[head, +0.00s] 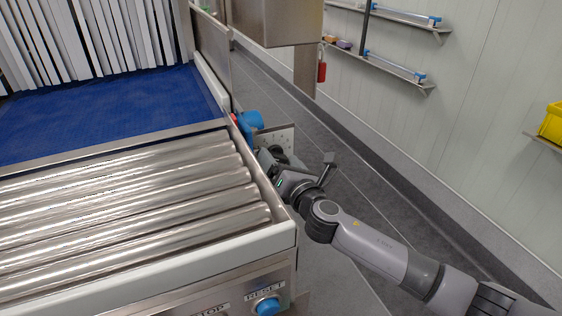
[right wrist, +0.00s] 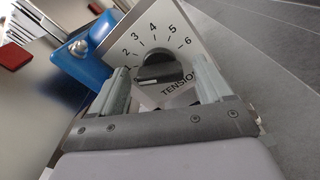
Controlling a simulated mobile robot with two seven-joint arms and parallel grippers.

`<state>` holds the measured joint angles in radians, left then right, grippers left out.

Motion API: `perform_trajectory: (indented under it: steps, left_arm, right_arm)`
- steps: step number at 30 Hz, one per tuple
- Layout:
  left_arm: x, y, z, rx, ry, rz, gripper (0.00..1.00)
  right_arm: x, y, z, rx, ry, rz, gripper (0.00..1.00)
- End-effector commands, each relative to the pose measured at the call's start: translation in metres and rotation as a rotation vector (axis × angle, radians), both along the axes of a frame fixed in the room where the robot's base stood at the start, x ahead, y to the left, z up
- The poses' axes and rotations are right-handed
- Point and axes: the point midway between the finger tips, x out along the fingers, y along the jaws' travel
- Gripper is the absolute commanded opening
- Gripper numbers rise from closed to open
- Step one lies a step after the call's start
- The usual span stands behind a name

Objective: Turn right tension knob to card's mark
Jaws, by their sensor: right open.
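The tension knob (right wrist: 160,68) is black and round on a white dial plate (right wrist: 195,40) marked 1 to 6 and "TENSION", seen in the right wrist view. Which number it points at cannot be told. My right gripper (right wrist: 165,85) is open, its two fingers on either side of the knob in the picture; contact cannot be told. In the head view the right gripper (head: 270,160) is beside the conveyor's right side, in front of the dial plate (head: 276,138), partly hiding it. A card is not clearly seen. My left gripper is not in view.
A blue part (head: 250,122) sits beside the dial plate, and shows close to the left finger in the right wrist view (right wrist: 82,58). The roller conveyor (head: 130,210) fills the left. A blue RESET button (head: 267,305) is at its front. Floor is clear on the right.

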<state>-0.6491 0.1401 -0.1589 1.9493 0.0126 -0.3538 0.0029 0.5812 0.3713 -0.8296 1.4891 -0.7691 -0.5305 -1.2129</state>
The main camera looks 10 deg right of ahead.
Motion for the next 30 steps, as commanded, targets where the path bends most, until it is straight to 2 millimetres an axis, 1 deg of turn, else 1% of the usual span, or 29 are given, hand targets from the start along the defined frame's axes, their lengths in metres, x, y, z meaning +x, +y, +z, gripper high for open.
perform_trajectory:
  steps: [5, 6, 8, 9, 11, 17, 22, 26, 30]
  left_arm:
    - [0.0, 0.0, 0.0, 0.0, 0.0, 0.0, 0.79]
    - [0.0001, 0.0, 0.0001, 0.0, 0.0, 0.0, 0.79]
    - [0.0, 0.0, 0.0, 0.0, 0.0, 0.0, 0.79]
    - [0.0, -0.0001, 0.0, 0.0, 0.0, 0.0, 0.79]
    - [0.0, -0.0001, 0.0, 0.0, 0.0, 0.0, 0.79]
    - [0.0, -0.0001, -0.0001, 0.0, 0.0, 0.0, 0.79]
    - [-0.0001, -0.0001, -0.0009, 0.0, 0.0, 0.0, 0.79]
    - [-0.0001, -0.0002, -0.0021, -0.001, 0.0, -0.001, 0.79]
    - [-0.0001, -0.0002, -0.0037, -0.001, 0.0, -0.001, 0.79]
  right_arm:
    - [0.0002, 0.0002, 0.0002, 0.001, 0.0, 0.0, 0.79]
    - [0.0001, 0.0001, 0.0002, 0.001, 0.0, 0.0, 0.75]
    - [0.0001, 0.0001, 0.0002, 0.001, 0.0, 0.0, 0.56]
    - [0.0001, 0.0001, 0.0003, 0.001, 0.0, 0.0, 0.43]
    - [0.0, 0.0, 0.0001, 0.001, 0.0, 0.0, 0.23]
    - [-0.0001, 0.0, 0.0001, 0.006, 0.001, 0.0, 0.23]
    - [-0.0001, 0.0004, 0.0, 0.044, 0.008, -0.001, 0.23]
    - [0.0001, 0.0003, -0.0002, 0.107, 0.021, -0.001, 0.23]
    - [0.0, 0.0003, -0.0005, 0.209, 0.041, -0.001, 0.23]
